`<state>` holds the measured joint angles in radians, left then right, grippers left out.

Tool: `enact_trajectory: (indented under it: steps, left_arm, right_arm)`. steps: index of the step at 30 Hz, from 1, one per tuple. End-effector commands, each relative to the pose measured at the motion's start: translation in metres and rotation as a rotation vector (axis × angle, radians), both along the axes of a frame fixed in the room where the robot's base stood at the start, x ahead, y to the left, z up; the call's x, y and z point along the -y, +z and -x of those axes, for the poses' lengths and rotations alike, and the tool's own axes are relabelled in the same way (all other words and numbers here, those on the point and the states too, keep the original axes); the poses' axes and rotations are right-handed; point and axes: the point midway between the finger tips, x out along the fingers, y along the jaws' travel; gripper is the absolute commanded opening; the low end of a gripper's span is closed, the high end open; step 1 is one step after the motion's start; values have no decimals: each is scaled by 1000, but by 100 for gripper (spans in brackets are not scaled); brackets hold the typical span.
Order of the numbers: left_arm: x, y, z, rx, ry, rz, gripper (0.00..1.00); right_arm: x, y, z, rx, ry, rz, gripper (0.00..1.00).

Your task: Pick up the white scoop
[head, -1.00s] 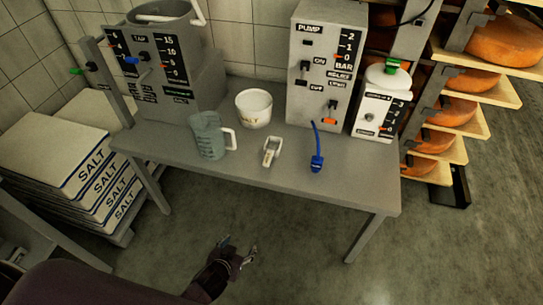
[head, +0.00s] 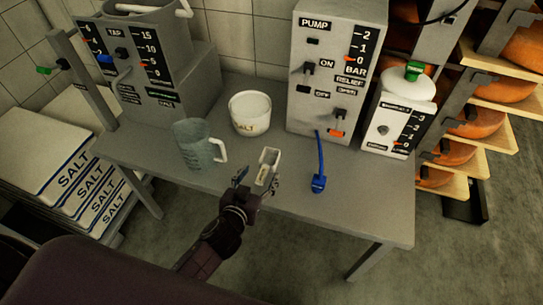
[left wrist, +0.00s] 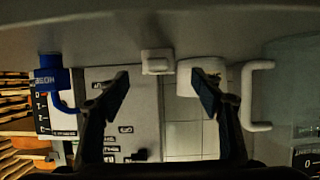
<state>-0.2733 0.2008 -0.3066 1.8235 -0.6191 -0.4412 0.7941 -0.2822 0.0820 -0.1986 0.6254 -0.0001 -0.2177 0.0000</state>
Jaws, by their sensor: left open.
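The white scoop (head: 267,162) lies on the grey table (head: 340,205), between the measuring jug and the blue tool. My left gripper (head: 256,180) is open and empty, at the front of the scoop in the head view. Its fingers are spread, one to each side of the scoop's near end, and the right finger partly overlaps it. In the left wrist view the scoop (left wrist: 157,62) shows small, beyond and between the two open fingers (left wrist: 162,88). I cannot tell whether a finger touches it. My right gripper is not in view.
A clear measuring jug (head: 192,147) stands left of the scoop, and a white salt tub (head: 249,113) stands behind. The pump box (head: 325,75) and a white canister (head: 397,115) are at the back. The table's front right is clear.

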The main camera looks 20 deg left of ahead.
Motion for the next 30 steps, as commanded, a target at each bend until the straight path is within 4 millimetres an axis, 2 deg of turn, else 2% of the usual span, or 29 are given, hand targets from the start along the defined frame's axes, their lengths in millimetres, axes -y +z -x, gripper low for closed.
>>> enact_trajectory:
  steps: [5,10,13,17,21,24,29,30]
  left_arm:
    - [1,-6,-16,2,-1,-2,60]
    - [2,-12,-31,2,-2,-1,60]
    - [3,-18,-43,2,-1,-3,60]
    - [4,-26,-59,1,-1,-2,60]
    - [5,-30,-68,0,-3,-1,60]
    - [5,-31,-70,0,-2,0,60]
    - [5,-31,-70,-1,-2,0,60]
    - [5,-31,-70,-1,-2,0,56]
  right_arm:
    - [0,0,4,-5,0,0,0]
    - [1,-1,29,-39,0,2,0]
    - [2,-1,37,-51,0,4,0]
    - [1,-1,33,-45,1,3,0]
    - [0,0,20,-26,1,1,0]
    - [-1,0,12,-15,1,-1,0]
    - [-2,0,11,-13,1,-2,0]
    - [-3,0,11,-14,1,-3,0]
